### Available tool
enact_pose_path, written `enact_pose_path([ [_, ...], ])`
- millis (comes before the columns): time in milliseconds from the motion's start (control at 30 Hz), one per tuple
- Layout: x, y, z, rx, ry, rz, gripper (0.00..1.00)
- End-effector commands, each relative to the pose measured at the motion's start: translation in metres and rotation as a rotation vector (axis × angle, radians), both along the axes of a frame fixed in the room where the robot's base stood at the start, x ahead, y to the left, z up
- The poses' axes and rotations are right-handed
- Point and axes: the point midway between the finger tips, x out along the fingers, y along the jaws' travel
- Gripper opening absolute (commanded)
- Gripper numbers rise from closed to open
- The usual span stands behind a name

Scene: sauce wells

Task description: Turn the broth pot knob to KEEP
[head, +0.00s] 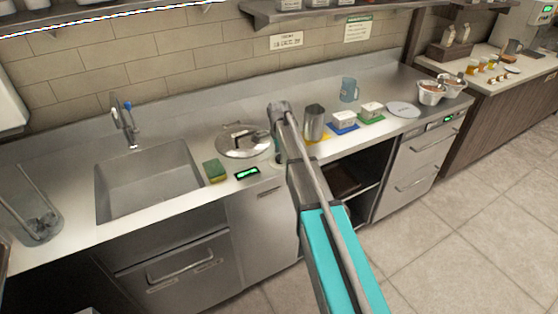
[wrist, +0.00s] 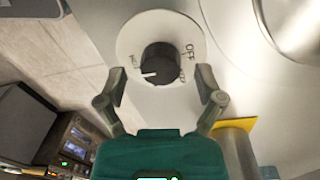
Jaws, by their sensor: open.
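The broth pot (head: 243,140) is a round steel lidded well in the counter. Its black knob (wrist: 160,62) sits on a round white dial plate (wrist: 138,32) in the wrist view. The knob's white mark points to the left of the picture. OFF is printed at the right; the other lettering, at left and lower right, is too blurred to read surely. My gripper (wrist: 161,76) is open, with one finger on each side of the knob; whether they touch it I cannot tell. In the head view my arm mostly hides the knob.
A green sponge (head: 215,171) and a small green-lit display (head: 247,173) lie left of my arm. A steel cylinder (head: 314,122) on a yellow mat stands close to its right.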

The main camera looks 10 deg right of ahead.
Motion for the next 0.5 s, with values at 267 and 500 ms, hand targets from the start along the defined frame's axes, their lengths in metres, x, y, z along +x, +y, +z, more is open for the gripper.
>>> enact_pose_path([
  [267, -0.0003, -0.0002, -0.0064, 0.0, 0.0, 0.0, 0.87],
  [500, -0.0004, -0.0003, -0.0061, 0.0, 0.0, 0.0, 0.87],
])
